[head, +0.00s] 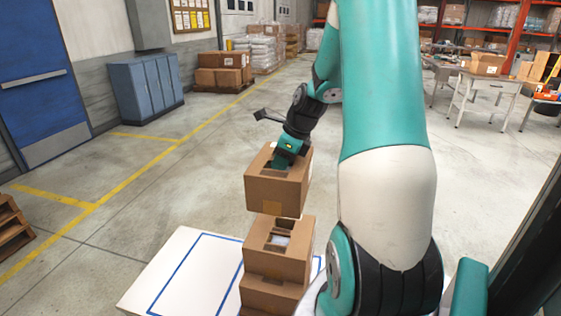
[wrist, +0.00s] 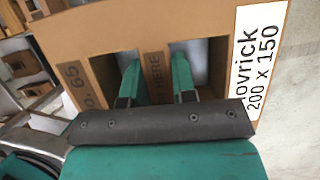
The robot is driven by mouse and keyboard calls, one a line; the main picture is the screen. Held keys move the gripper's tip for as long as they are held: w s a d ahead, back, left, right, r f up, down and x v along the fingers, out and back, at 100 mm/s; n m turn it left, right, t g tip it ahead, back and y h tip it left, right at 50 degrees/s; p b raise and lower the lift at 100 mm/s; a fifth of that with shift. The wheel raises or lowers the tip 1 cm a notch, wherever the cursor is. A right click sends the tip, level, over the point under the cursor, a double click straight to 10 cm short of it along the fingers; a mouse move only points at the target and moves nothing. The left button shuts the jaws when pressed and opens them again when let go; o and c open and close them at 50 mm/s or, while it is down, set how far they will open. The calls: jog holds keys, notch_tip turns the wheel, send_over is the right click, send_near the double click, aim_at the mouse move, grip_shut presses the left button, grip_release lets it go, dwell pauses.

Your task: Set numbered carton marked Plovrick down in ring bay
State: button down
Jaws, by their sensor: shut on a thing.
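The held cardboard carton (head: 276,192) is brown with openings in its top. In the wrist view, the carton (wrist: 95,40) shows a white label reading "ovrick" and "200 x 150", with its start cut off, and a printed "o. 65". My gripper (wrist: 156,78) is shut on the strip between two openings, one finger in each. In the head view my gripper (head: 284,163) holds the carton above a stack of cartons. A white board (head: 150,283) with blue-outlined bays lies at bottom left. I cannot tell which bay is the ring bay.
The stack's upper carton (head: 282,262) has an opening in its top and hides part of the board. A wooden pallet (head: 12,228) stands at the left edge. A blue cabinet (head: 147,90) and a white table (head: 484,92) stand further back. The floor between is clear.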

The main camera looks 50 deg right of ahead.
aim_at(304, 161)
jog(key=shift+f, duration=0.1)
jog(key=shift+f+b, duration=0.4)
jog(key=shift+f, duration=0.4)
jog(key=shift+f, duration=0.15)
notch_tip(304, 161, down, 11)
jog(key=b, duration=0.6)
jog(key=shift+f+b, duration=0.15)
jog(key=shift+b, duration=0.15)
dwell(0.5)
jog(key=shift+f, duration=0.25)
dwell(0.5)
jog(key=c, duration=0.8)
grip_release()
jog(key=shift+c, duration=0.2)
jog(key=b+v, duration=0.1)
jog(key=v, duration=1.6)
jog(key=shift+s+d+r, duration=0.15)
jog(key=shift+s, duration=0.1)
